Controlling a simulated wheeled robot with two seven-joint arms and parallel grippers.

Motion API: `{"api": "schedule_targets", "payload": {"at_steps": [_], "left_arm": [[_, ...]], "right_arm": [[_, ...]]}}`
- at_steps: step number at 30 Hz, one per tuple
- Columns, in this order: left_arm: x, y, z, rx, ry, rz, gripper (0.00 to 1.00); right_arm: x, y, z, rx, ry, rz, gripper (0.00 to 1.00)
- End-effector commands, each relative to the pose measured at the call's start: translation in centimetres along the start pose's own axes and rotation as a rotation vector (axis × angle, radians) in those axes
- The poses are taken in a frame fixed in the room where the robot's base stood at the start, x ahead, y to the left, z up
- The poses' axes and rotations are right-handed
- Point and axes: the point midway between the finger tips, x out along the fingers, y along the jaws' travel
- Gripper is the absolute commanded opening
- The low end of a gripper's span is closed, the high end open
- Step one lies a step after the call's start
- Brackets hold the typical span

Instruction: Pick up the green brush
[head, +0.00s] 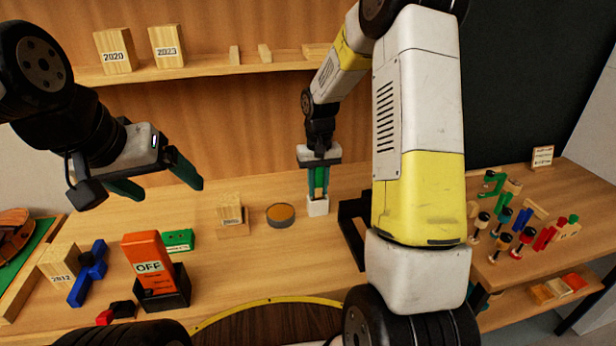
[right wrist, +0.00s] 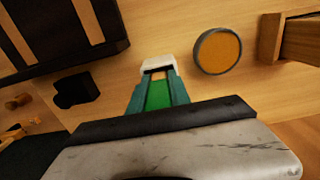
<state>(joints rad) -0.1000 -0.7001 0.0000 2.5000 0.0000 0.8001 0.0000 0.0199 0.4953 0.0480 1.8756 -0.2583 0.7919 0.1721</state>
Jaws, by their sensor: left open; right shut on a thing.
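The green brush (head: 319,179) stands upright near the middle of the bench. My right gripper (head: 318,188) points down from above and is shut on it, with a finger on each side. In the right wrist view the brush's green body (right wrist: 158,95) shows between the fingers of my right gripper (right wrist: 157,88). A small white block or holder (head: 318,207) is at its lower end; I cannot tell whether the brush stands in it or clear of it. My left gripper (head: 155,188) is open and empty, above the left part of the bench.
A round tin (head: 280,215) and a wooden block on a base (head: 231,215) stand left of the brush. An orange OFF sign (head: 149,263), a green box (head: 178,240) and a blue clamp (head: 88,272) are further left. A black frame (head: 352,230) is close on the right.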

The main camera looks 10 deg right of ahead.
Motion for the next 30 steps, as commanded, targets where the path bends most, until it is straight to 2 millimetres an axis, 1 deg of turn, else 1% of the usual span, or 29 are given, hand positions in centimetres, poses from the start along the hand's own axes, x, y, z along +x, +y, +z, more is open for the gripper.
{"api": "schedule_targets", "payload": {"at_steps": [6,9,11,21,25,30], "left_arm": [[0.0,0.0,0.0,0.000,0.000,0.000,0.83],[0.0,0.0,0.0,0.000,0.000,0.000,0.83],[0.0,0.0,0.0,0.000,0.000,0.000,0.83],[0.0,0.0,0.0,0.000,0.000,0.000,0.83],[0.0,0.0,0.0,0.000,0.000,0.000,0.83],[0.0,0.0,0.0,0.000,0.000,0.000,0.83]], "right_arm": [[-0.1,0.0,0.0,0.000,0.001,0.000,0.00],[-0.6,0.0,-0.1,0.000,0.003,0.000,0.00],[-1.3,0.0,-0.1,0.000,0.005,0.000,0.00],[-7.9,0.0,-0.1,0.000,0.006,0.000,0.00],[-9.4,0.0,-0.1,0.000,0.002,0.000,0.00],[-10.1,0.0,0.0,0.000,0.001,-0.001,0.00]]}}
